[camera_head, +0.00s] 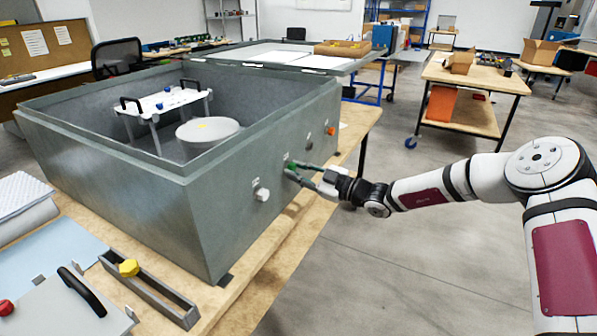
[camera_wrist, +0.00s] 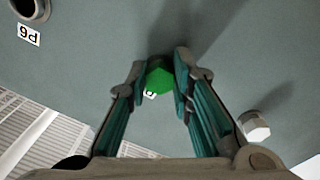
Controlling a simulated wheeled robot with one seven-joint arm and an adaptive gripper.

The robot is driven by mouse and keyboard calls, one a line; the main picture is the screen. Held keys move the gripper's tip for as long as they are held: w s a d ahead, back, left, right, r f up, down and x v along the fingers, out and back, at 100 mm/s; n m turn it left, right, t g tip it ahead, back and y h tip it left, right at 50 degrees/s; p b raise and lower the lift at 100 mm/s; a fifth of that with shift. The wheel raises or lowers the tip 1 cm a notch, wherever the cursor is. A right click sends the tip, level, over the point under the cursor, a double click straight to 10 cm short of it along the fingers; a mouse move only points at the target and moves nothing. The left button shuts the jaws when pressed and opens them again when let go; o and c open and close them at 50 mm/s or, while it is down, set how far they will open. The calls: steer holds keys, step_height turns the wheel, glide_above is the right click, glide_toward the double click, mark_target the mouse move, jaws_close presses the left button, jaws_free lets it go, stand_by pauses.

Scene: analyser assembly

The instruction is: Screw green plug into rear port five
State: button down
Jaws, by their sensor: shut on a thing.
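In the wrist view the green plug (camera_wrist: 160,80) sits between the fingertips of my gripper (camera_wrist: 160,85), which is shut on it. The plug is right against the grey-green housing wall, and a partly hidden port label shows just beneath it. The port behind the plug is hidden, so I cannot tell how deep the plug sits. In the head view my gripper (camera_head: 291,169) reaches the right-hand outer wall of the large open-topped housing (camera_head: 120,185).
An open port labelled P6 (camera_wrist: 30,8) shows at the wrist view's upper left. A white hex plug (camera_head: 262,194) sticks out near my gripper, also in the wrist view (camera_wrist: 254,127).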

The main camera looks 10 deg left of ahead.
steer(key=c, duration=1.3)
jaws_free()
steer(key=shift+s+a, duration=0.35)
steer(key=shift+a, duration=0.05)
steer(key=shift+c, duration=0.2)
steer(key=shift+w+d, duration=0.1)
steer(key=shift+d, duration=0.15)
steer(key=p+v, duration=0.2)
steer(key=v, duration=0.5)
steer(key=shift+w+d+r, duration=0.2)
steer(key=shift+w, duration=0.1)
